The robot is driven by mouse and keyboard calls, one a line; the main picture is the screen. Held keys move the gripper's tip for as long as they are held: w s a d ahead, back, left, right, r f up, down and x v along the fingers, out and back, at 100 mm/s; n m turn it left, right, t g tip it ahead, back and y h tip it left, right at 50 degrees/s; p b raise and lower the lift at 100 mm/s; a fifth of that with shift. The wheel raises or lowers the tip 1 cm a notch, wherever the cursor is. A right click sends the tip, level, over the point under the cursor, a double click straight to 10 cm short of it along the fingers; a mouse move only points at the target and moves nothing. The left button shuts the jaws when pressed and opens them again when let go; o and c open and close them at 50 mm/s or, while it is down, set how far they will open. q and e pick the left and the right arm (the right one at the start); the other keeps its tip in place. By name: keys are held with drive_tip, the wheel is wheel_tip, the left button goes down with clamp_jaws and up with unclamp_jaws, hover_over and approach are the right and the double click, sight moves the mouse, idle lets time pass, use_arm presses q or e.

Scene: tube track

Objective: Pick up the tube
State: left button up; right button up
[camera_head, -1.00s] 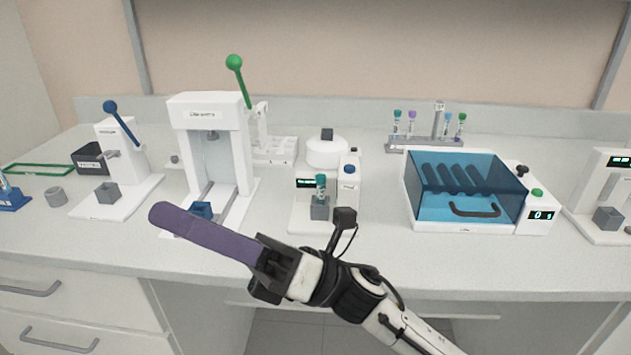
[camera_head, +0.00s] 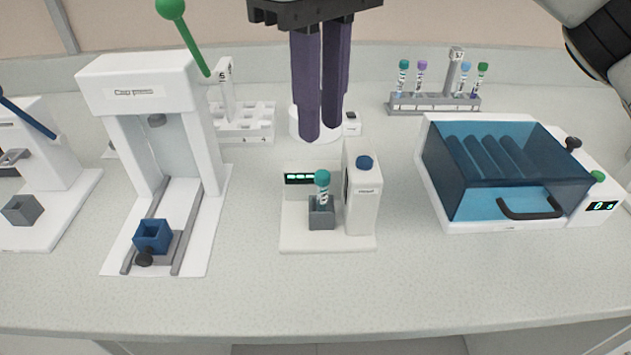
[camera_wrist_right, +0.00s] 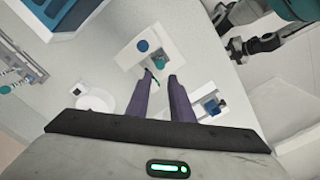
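A tube (camera_head: 323,188) with a teal cap stands upright in a small grey holder (camera_head: 320,220) on a white device (camera_head: 325,242) with a green display. My right gripper (camera_head: 320,130), with long purple fingers pointing down, is above and behind the tube in the head view. Its fingers are apart, with nothing between them. In the right wrist view its fingertips (camera_wrist_right: 160,76) show near the tube's teal cap (camera_wrist_right: 160,62). My left arm shows at the upper right of the right wrist view, but its fingers are not clear.
A white press (camera_head: 140,85) with a green lever and blue block (camera_head: 152,236) stands left. A blue-lidded box (camera_head: 500,165) stands right. A rack (camera_head: 433,103) with several capped tubes is behind. The white post (camera_head: 362,200) rises right beside the tube. The front counter is clear.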

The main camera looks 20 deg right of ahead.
sight(322, 174)
wheel_tip(322, 174, down, 10)
drive_tip(key=shift+s+d+r+b, duration=0.1)
drive_tip(key=shift+s+r+b, duration=0.1)
drive_tip(key=shift+b, duration=0.1)
clamp_jaws()
drive_tip(key=shift+r, duration=0.1)
wheel_tip(322, 174, up, 10)
drive_tip(key=shift+f+p, duration=0.1)
drive_tip(key=shift+p, duration=0.35)
idle(0.4)
